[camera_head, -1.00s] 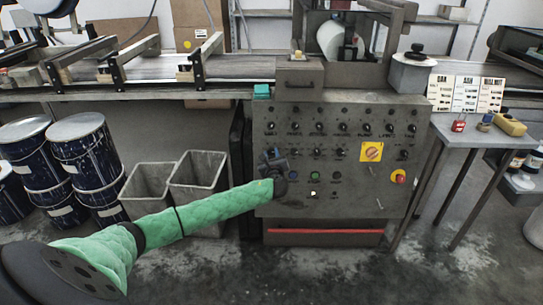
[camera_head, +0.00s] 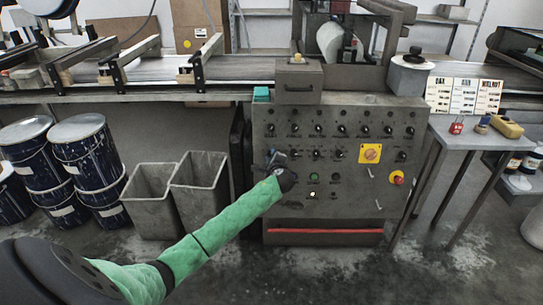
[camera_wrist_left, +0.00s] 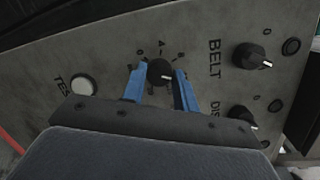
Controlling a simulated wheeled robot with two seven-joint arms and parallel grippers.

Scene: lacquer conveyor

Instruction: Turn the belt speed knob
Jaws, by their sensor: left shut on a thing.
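The belt speed knob (camera_wrist_left: 160,72) is a black round knob with a light pointer mark, beside the word BELT on the grey panel in the left wrist view. My left gripper (camera_wrist_left: 160,86) has its two blue fingers on either side of this knob and is shut on it. In the head view my left gripper (camera_head: 273,160) is at the left edge of the control panel (camera_head: 262,215), in the lower knob row, and hides the knob there. My right gripper is in neither view.
Other black knobs (camera_wrist_left: 250,56) sit close beside it on the panel. A white button (camera_wrist_left: 85,86) marked TEST is near. A yellow plate with a rotary switch (camera_head: 370,153) and a red button (camera_head: 397,178) are farther right. Grey bins (camera_head: 198,190) stand left of the panel.

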